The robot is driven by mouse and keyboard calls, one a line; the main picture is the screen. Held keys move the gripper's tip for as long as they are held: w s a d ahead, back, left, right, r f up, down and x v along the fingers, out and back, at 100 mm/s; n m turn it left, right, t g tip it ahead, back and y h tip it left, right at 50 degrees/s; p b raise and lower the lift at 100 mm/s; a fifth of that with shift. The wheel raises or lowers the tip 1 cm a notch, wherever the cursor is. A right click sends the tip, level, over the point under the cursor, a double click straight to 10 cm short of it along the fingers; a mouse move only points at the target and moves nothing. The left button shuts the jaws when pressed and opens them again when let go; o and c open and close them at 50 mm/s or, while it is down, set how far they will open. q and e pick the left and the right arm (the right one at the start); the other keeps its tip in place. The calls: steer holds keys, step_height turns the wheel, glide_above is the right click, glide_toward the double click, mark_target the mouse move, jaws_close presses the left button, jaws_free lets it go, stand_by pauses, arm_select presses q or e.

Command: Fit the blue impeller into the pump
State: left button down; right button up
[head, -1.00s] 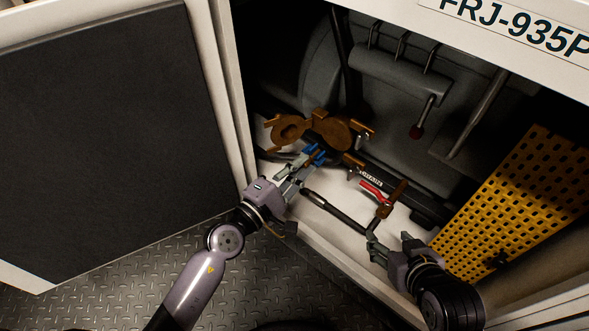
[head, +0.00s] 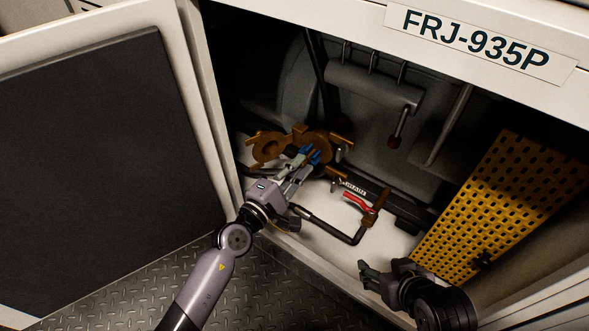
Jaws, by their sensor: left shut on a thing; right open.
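The blue impeller (head: 313,156) shows as a small blue piece at the tips of my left gripper (head: 303,164). My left gripper is shut on it and holds it right at the brown pump (head: 269,149), in front of the pump's right part. Part of the impeller is hidden by the fingers. I cannot tell whether the impeller touches the pump or sits inside it. My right gripper (head: 367,273) is open and empty at the cabinet's front edge, apart from the pump.
A red-handled valve (head: 357,202) on brown pipework stands right of the pump, with a black pipe (head: 335,229) in front. A yellow perforated panel (head: 500,205) leans at the right. The cabinet door (head: 90,160) stands open at the left. A grey tank (head: 365,130) fills the back.

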mark_target(308, 157)
steer(key=shift+s+d, duration=0.1)
steer(key=shift+s, duration=0.05)
stand_by(0.6)
steer(key=shift+s+d+f+g, duration=0.15)
steer(key=shift+s+f+g, duration=0.15)
steer(key=shift+s+g, duration=0.15)
steer(key=shift+s, duration=0.15)
stand_by(0.5)
steer(key=shift+s+d+f+g, duration=0.1)
steer(key=shift+s+f+g, duration=0.15)
steer(key=shift+s, duration=0.2)
arm_select(q)
steer(key=shift+p, duration=0.3)
arm_select(e)
steer(key=shift+s+d, duration=0.15)
steer(key=shift+s, duration=0.05)
arm_select(q)
steer(key=shift+x, duration=1.2)
arm_select(e)
steer(key=shift+s+f+h, duration=0.1)
steer(key=shift+h, duration=0.2)
arm_select(q)
steer(key=shift+x, duration=0.9)
arm_select(e)
steer(key=shift+w, duration=0.2)
arm_select(q)
steer(key=c, duration=1.5)
jaws_free()
arm_select(e)
steer(key=shift+w, duration=0.1)
